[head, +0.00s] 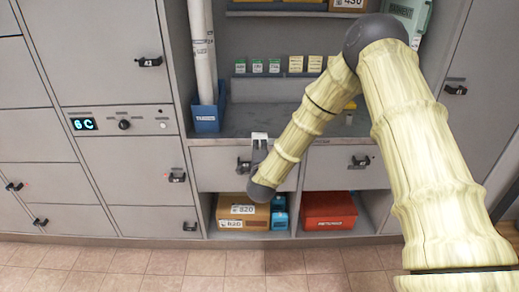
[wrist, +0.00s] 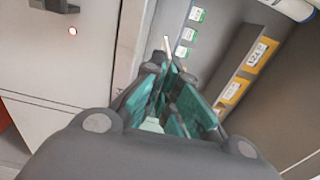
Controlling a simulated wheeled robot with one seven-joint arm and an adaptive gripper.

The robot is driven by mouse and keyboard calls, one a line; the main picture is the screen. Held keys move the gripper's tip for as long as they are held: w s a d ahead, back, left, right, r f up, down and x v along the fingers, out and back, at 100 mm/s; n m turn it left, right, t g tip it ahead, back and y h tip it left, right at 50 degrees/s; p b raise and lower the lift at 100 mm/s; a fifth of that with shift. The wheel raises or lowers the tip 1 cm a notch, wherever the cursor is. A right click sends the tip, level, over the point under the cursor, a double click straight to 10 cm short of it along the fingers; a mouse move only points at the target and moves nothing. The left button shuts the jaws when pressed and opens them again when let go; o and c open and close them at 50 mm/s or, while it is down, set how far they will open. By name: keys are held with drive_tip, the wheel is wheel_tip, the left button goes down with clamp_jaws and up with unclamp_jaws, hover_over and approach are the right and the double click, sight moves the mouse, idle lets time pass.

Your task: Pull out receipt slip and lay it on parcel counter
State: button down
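My gripper (head: 260,142) is in front of the counter's front edge in the head view, seen from behind above the drawer. In the wrist view my gripper (wrist: 165,75) shows teal pads on both fingers with a narrow gap between them, and I see nothing clearly held. A thin pale strip (wrist: 167,45) shows just beyond the fingertips; I cannot tell whether it is the receipt slip. No receipt slip can be made out for certain in the head view. The grey parcel counter (head: 280,117) lies behind my gripper, in the recess between lockers.
A blue bin (head: 207,118) with tall white tubes stands at the counter's left end. Drawers with black handles (head: 361,162) sit under the counter. Below are a cardboard box (head: 240,213) and a red box (head: 329,211).

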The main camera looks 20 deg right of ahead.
drive_tip(key=shift+w+d+f+b, duration=0.15)
drive_tip(key=shift+w+d+f, duration=0.05)
drive_tip(key=shift+w, duration=0.4)
drive_tip(key=shift+w+d+f+b, duration=0.15)
drive_tip(key=shift+w+f, duration=0.1)
drive_tip(key=shift+w, duration=0.35)
drive_tip(key=shift+w+d+f+b, duration=0.1)
drive_tip(key=shift+w+d+f, duration=0.1)
drive_tip(key=shift+w, duration=0.4)
drive_tip(key=shift+w+d+f+b, duration=0.15)
drive_tip(key=shift+w+f+b, duration=0.25)
drive_tip(key=shift+w, duration=0.2)
drive_tip(key=shift+w+d+f+b, duration=0.25)
drive_tip(key=shift+w+b, duration=0.2)
drive_tip(key=shift+w, duration=0.15)
drive_tip(key=shift+w+d+f+b, duration=0.1)
drive_tip(key=shift+w+f+b, duration=0.3)
drive_tip(key=shift+w, duration=0.2)
drive_tip(key=c, duration=2.1)
unclamp_jaws()
drive_tip(key=o, duration=0.5)
drive_tip(key=shift+o, duration=0.2)
drive_tip(key=v, duration=1)
drive_tip(key=shift+r, duration=0.1)
